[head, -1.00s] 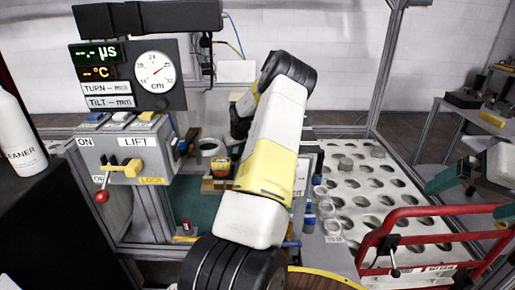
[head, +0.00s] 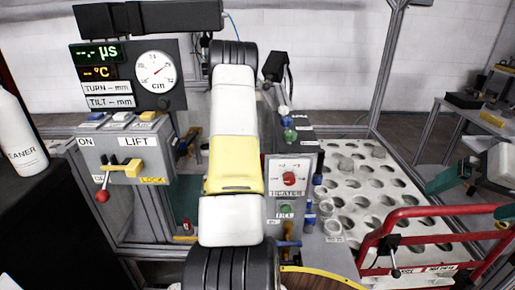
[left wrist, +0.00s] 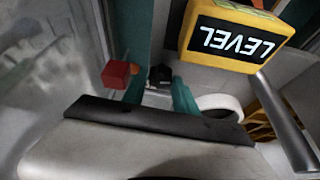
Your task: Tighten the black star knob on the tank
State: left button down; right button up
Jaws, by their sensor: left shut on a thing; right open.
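In the left wrist view, my left gripper (left wrist: 157,88) has its two teal fingers closed around a small black part (left wrist: 160,75), which looks like the black star knob. Its star shape is mostly hidden between the fingertips. A grey tank wall lies around it. In the head view my left arm stands up the middle and hides its gripper, the knob and the tank. My right gripper (head: 470,196) is at the right edge of the head view, teal fingers apart and empty, near the red rail.
A yellow LEVEL box (left wrist: 238,38) and a red block (left wrist: 118,74) sit close to the left fingers. A heater panel (head: 290,190) stands right of my left arm. The LIFT box (head: 125,160) with its red-knobbed lever is at left. A red rail (head: 425,212) fronts the perforated table.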

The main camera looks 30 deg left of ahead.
pick_arm(q)
jog(key=shift+a+m+h, duration=0.1)
jog(key=shift+m+h, duration=0.2)
jog(key=shift+m, duration=0.3)
jog(key=c, duration=1)
grip_release()
jog(key=shift+o, duration=0.2)
jog(key=a+v, duration=0.1)
jog(key=v, duration=0.6)
jog(key=shift+s+d+r, duration=0.2)
jog(key=shift+d+r, duration=0.15)
jog(key=shift+d, duration=0.2)
